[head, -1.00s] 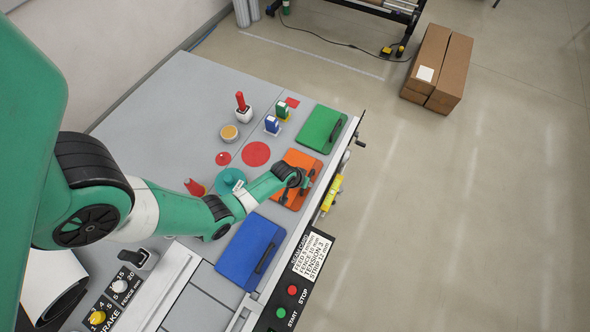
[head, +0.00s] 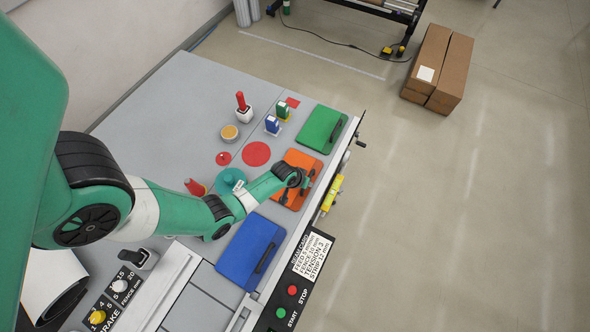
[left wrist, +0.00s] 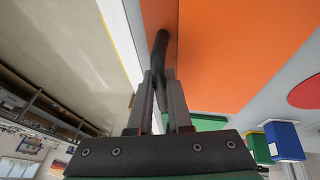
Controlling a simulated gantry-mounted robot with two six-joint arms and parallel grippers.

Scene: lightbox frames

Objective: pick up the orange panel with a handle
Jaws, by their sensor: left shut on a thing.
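The orange panel (head: 301,161) lies flat on the grey table near its right edge, between the green panel and the blue panel. It fills the upper part of the left wrist view (left wrist: 225,45). Its dark handle (left wrist: 161,52) is between the fingers of my left gripper (left wrist: 162,85). My left gripper, at the panel in the head view (head: 296,190), is shut on the handle. My arm hides part of the panel. My right gripper is not in view.
A green panel (head: 318,128) lies behind the orange one, and a blue panel (head: 245,250) in front. Small blue (head: 272,125) and green (head: 283,111) items, a red-topped holder (head: 243,107) and a tan round container (head: 229,132) stand farther left. A yellow tool (head: 331,194) hangs along the table's edge.

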